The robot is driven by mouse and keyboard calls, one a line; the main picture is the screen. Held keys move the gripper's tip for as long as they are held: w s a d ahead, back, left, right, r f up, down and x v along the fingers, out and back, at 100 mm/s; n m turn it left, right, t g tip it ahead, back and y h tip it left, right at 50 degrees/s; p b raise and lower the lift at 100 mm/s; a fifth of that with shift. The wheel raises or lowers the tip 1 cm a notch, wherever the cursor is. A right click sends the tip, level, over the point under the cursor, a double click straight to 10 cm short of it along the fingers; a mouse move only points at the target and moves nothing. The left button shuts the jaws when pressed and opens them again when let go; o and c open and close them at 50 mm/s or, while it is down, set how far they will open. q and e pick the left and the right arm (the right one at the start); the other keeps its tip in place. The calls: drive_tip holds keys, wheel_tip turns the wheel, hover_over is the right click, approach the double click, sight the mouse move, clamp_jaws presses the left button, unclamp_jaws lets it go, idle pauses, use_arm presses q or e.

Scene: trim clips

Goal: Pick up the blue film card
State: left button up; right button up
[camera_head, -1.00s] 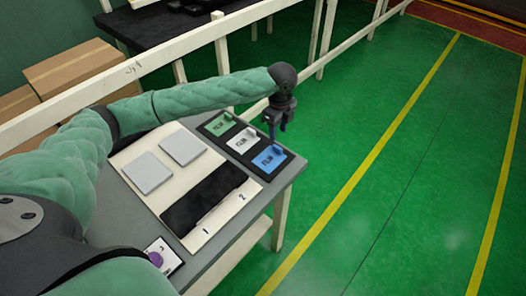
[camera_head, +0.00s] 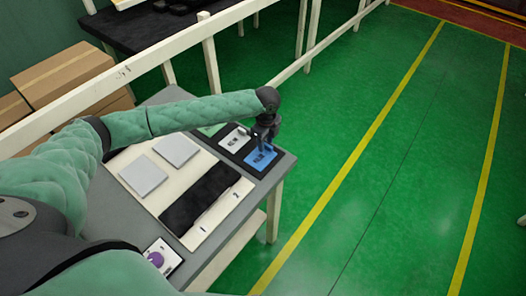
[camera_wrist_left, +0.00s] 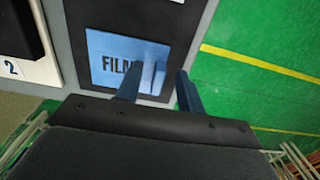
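The blue film card (camera_head: 262,159) lies in the black tray (camera_head: 240,160) at the table's right edge. In the left wrist view the card (camera_wrist_left: 112,47) shows the print "FILM" and a small upright blue tab (camera_wrist_left: 153,78). My left gripper (camera_head: 263,148) is right over the card, pointing down. In the left wrist view this gripper (camera_wrist_left: 159,70) is open, with its two fingers on either side of the tab and a gap visible. I cannot tell whether the fingertips touch the card. My right gripper is not in view.
A white card (camera_head: 235,139) and a partly hidden green card (camera_head: 211,129) lie in the same tray. A cream board (camera_head: 206,230) holds two grey squares and a black strip. A small panel with a purple knob (camera_head: 156,259) sits at the front. Green floor is open to the right.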

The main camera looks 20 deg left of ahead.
use_arm(q)
drive_tip(key=shift+f, duration=0.2)
clamp_jaws()
drive_tip(key=shift+r, duration=0.15)
